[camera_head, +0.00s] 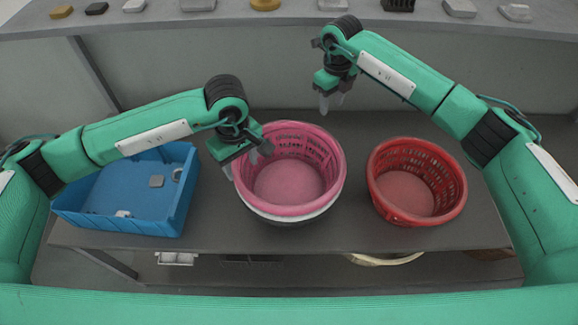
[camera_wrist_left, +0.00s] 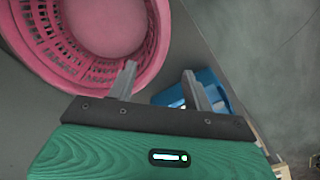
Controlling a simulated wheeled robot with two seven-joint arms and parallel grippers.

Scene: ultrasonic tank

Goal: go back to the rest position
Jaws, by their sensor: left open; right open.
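My left gripper (camera_head: 250,160) is open and empty, over the left rim of the pink basket (camera_head: 290,185) in the head view. In the left wrist view its two fingers (camera_wrist_left: 160,88) stand apart, with the pink basket (camera_wrist_left: 105,25) beyond them to the upper left and a bit of the blue bin (camera_wrist_left: 215,90) behind. My right gripper (camera_head: 332,102) is open with nothing between its fingers, above the back of the table, behind and right of the pink basket.
A blue bin (camera_head: 120,212) with a few small parts stands at the left of the table (camera_head: 350,235). A red basket (camera_head: 415,180) stands at the right. The pink basket sits in a white-rimmed container. A back shelf (camera_head: 230,18) holds several small items.

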